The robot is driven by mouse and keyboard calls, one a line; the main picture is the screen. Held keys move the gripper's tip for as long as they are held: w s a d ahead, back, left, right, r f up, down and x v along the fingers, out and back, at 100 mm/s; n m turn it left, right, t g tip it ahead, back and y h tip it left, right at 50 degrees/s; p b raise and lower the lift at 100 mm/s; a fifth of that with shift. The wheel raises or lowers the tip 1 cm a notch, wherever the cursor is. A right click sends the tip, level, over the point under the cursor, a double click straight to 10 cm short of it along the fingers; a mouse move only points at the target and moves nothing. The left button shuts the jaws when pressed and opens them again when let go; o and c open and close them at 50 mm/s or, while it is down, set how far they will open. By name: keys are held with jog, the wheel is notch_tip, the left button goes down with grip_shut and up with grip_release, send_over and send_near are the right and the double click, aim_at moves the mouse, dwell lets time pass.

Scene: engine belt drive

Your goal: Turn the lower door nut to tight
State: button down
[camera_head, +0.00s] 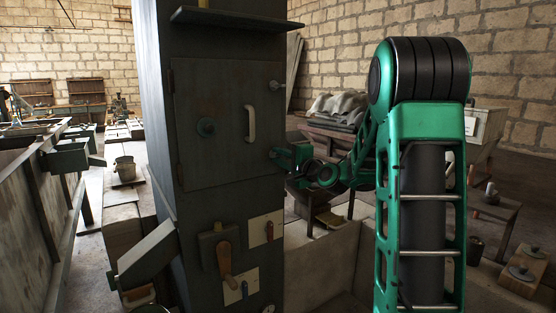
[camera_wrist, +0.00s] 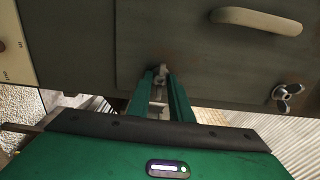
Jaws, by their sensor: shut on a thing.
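The grey cabinet door (camera_head: 225,110) is closed in the head view. It has a pale handle (camera_head: 250,123) and an upper wing nut (camera_head: 274,86) at its right edge. My gripper (camera_head: 276,155) reaches the door's right edge, below the upper nut, and hides the lower nut there. In the wrist view, my gripper (camera_wrist: 160,92) has its two green fingers shut on the lower door nut (camera_wrist: 160,72), a small metal piece between the tips. Its exact angle is hard to tell. The upper wing nut (camera_wrist: 287,92) and the handle (camera_wrist: 256,18) also show there, clear of the fingers.
Below the door are a wooden-handled lever (camera_head: 224,257) and a small switch plate (camera_head: 266,229). A ledge (camera_head: 236,19) juts out above. A table with grey sacks (camera_head: 339,105) stands behind my arm.

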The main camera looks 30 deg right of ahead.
jog(key=shift+d+f, duration=0.1)
jog(key=shift+f, duration=0.05)
jog(key=c, duration=1.7)
grip_release()
jog(key=shift+o, duration=0.4)
jog(key=s, duration=1)
jog(key=shift+s, duration=0.35)
jog(key=shift+d, duration=0.1)
